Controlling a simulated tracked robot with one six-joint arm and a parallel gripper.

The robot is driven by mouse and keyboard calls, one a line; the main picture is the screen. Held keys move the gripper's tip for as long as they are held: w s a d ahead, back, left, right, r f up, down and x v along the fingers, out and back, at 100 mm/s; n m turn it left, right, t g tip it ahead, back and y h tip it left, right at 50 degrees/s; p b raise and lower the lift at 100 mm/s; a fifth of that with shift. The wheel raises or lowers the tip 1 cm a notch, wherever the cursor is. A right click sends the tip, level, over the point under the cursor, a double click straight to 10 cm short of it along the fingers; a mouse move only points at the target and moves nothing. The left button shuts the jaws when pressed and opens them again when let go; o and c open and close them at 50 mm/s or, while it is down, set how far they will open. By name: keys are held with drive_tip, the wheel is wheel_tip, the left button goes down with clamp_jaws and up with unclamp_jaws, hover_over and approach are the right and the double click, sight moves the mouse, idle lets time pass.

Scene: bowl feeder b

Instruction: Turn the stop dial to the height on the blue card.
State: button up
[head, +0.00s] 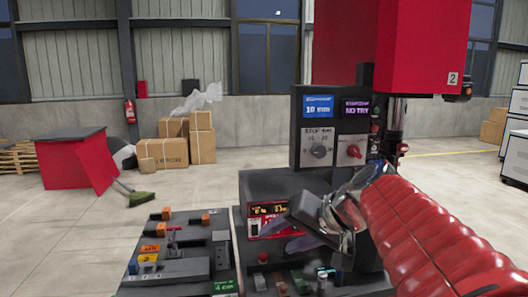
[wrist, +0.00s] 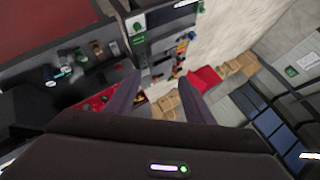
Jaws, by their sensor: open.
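The stop dial (head: 319,151) is a round grey knob on a white plate of the dark upright panel. I cannot make out the dial in the wrist view.
Right of the dial is a red knob (head: 353,151), under a purple NO TRY display (head: 356,108). A red machine head (head: 400,45) hangs above. Below my gripper is a cluttered bench; left of it is a tray (head: 170,268) with small parts. Cardboard boxes (head: 165,152) stand far behind.

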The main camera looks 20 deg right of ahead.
drive_tip(key=s+d+r+m+t+h, duration=0.2)
drive_tip(key=d+r+t, duration=0.3)
drive_tip(key=d+r, duration=1.2)
drive_tip(key=shift+s+d+r+m+t+h, duration=0.2)
drive_tip(key=shift+r+m+t+h, duration=0.15)
drive_tip(key=shift+m+h, duration=0.35)
drive_tip(key=shift+w, duration=0.1)
